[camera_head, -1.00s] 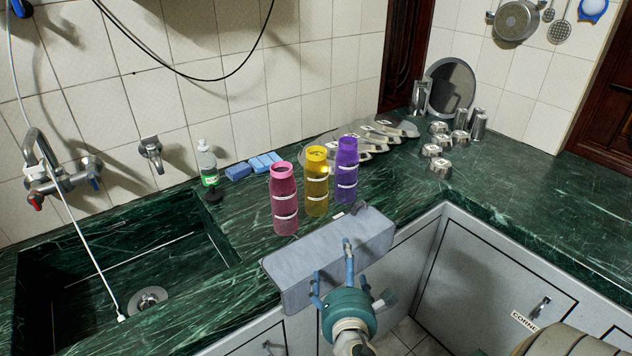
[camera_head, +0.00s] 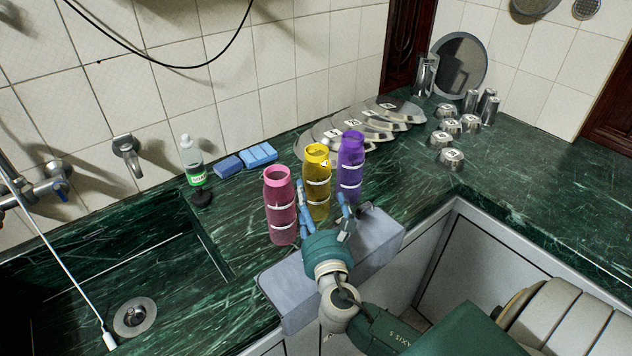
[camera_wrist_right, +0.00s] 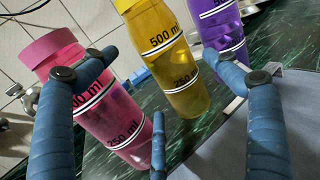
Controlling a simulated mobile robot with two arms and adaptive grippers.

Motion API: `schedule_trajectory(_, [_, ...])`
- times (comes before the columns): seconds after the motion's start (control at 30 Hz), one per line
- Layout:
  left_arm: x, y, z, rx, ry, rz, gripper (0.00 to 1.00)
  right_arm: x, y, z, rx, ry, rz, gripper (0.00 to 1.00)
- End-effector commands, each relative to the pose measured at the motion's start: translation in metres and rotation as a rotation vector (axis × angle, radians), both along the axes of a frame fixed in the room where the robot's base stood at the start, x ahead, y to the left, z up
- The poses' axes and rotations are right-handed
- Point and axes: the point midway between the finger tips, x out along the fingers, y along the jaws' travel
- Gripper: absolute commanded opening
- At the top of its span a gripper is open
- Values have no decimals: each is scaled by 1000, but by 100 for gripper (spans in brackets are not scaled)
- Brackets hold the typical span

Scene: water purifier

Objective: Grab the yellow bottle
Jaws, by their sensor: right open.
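The yellow bottle (camera_head: 317,186) stands upright on the green counter, between a pink bottle (camera_head: 280,206) on its left and a purple bottle (camera_head: 350,168) on its right. My right gripper (camera_head: 322,200) is open in front of the yellow bottle, its blue fingers reaching towards both sides of it. In the right wrist view the yellow bottle (camera_wrist_right: 167,60) stands between and beyond the spread fingers (camera_wrist_right: 165,85). The left finger overlaps the pink bottle (camera_wrist_right: 95,105), and the right finger is near the purple bottle (camera_wrist_right: 218,25). Contact cannot be told. My left gripper is out of view.
A grey cloth-like slab (camera_head: 290,290) lies along the counter's front edge, under my right gripper. A sink (camera_head: 60,290) is at left. A soap bottle (camera_head: 193,165), blue sponges (camera_head: 258,153) and metal plates (camera_head: 385,118) are behind.

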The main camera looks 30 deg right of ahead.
Motion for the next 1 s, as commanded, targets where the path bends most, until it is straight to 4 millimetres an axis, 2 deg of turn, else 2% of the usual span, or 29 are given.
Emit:
schedule_trajectory(0.1, [-9, 5, 2, 6, 13, -1, 40, 14, -6, 1, 0, -1, 0, 88])
schedule_trajectory(0.2, [-8, 6, 3, 7, 12, -1, 40, 19, -9, 1, 1, 0, 0, 88])
schedule_trajectory(0.43, [9, 4, 15, 4, -13, -1, 40, 47, -22, 8, 2, -2, -1, 88])
schedule_trajectory(0.53, [15, 3, 16, 2, -23, -1, 40, 59, -27, 5, 3, 0, -1, 88])
schedule_trajectory(0.87, [13, 0, 15, -1, -18, 1, 40, 65, -30, 4, 4, 1, 0, 88])
schedule_trajectory(1.0, [8, 0, 15, -1, -12, 1, 40, 64, -30, 4, 4, 1, 0, 60])
